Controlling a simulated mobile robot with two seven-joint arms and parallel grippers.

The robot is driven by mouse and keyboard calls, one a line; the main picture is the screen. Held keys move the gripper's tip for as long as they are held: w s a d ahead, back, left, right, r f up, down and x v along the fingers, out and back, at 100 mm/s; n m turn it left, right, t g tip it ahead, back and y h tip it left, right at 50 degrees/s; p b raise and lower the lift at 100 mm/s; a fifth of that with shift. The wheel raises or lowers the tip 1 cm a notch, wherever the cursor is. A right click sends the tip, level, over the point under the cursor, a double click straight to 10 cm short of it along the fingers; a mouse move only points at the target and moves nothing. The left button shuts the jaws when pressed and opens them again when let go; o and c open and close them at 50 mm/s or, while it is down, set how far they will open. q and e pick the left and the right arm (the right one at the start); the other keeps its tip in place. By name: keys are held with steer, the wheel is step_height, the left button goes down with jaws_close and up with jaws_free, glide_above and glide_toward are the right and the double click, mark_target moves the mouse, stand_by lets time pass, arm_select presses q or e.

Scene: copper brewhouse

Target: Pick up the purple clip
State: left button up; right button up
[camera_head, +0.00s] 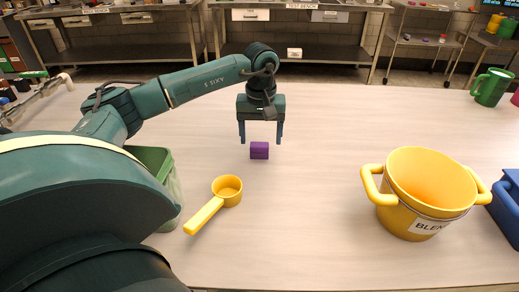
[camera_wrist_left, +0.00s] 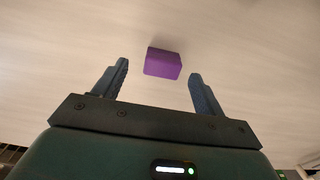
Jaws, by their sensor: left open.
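The purple clip (camera_head: 259,151) is a small purple block on the pale table (camera_head: 310,215). It also shows in the left wrist view (camera_wrist_left: 163,63), a little beyond the fingertips and between their lines. My left gripper (camera_head: 261,140) is open and empty, with its fingers pointing down, one on each side of the clip as the head view sees it. In the left wrist view my left gripper (camera_wrist_left: 158,72) shows both fingers spread wide and apart from the clip. I cannot tell its exact height above the table. My right gripper is not in view.
A yellow scoop (camera_head: 228,190) lies in front of the clip. A green bin (camera_head: 165,172) stands at left, partly behind my arm. A yellow pot (camera_head: 428,185) stands at right, beside a blue container (camera_head: 509,205). A green mug (camera_head: 491,87) is at the far right. The table's middle is clear.

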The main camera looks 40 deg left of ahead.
mark_target(260, 144)
arm_select(q)
steer(key=f, duration=0.3)
steer(key=shift+a+f, duration=0.2)
steer(key=shift+f, duration=0.15)
steer(key=c, duration=1.1)
